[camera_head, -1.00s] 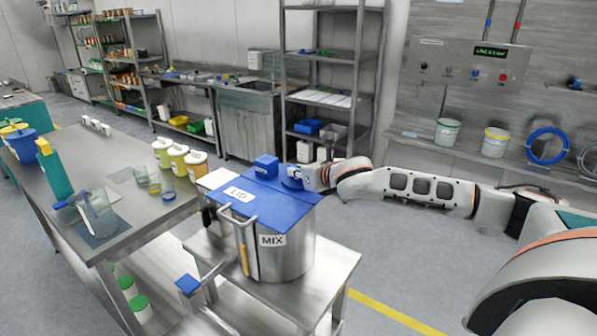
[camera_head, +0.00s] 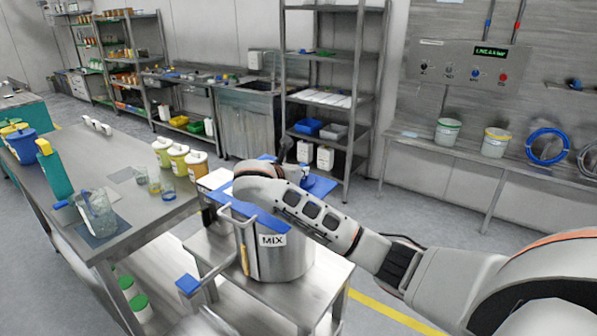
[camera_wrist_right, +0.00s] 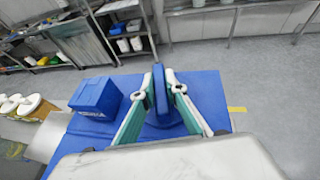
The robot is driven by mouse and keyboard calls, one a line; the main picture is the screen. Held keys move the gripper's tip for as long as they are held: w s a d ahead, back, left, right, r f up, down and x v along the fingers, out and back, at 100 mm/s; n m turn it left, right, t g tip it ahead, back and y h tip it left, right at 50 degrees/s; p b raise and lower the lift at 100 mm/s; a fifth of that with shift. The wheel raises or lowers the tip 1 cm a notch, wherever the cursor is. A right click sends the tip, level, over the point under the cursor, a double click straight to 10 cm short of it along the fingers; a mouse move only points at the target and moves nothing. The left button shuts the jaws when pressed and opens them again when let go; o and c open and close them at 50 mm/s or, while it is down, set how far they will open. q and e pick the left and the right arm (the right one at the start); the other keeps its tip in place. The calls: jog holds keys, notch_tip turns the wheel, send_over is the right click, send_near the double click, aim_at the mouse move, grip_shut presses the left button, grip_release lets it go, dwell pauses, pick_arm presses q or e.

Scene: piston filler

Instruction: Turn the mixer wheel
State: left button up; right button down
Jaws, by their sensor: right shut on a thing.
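The steel mixing vessel (camera_head: 287,262) labelled MIX stands on a low steel table, its blue lid (camera_head: 320,186) partly covered by my right arm. In the right wrist view my right gripper (camera_wrist_right: 163,84) has its two teal fingers either side of an upright blue part (camera_wrist_right: 160,92) above the lid and is shut on it. I cannot tell for sure whether this part is the mixer wheel. A blue box (camera_wrist_right: 97,97) sits on the lid left of the fingers. In the head view my right gripper is hidden behind its arm. My left gripper is not in view.
A long steel table (camera_head: 100,244) at left carries jars, a blue bucket (camera_head: 22,147) and clear beakers. A shelf rack (camera_head: 335,95) stands behind the vessel. A bench with buckets (camera_head: 447,131) lies at back right. Floor between is clear.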

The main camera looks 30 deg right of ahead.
jog(key=m+g+h, duration=0.1)
jog(key=m+g, duration=0.3)
jog(key=shift+g+h, duration=0.3)
jog(key=shift+h, duration=0.1)
jog(key=shift+r+m+g, duration=0.15)
jog(key=shift+m+g, duration=0.65)
jog(key=shift+m, duration=0.1)
jog(key=shift+d+m+g+h, duration=0.1)
jog(key=shift+m+g+h, duration=0.2)
jog(key=shift+m+g, duration=0.35)
jog(key=shift+g, duration=0.25)
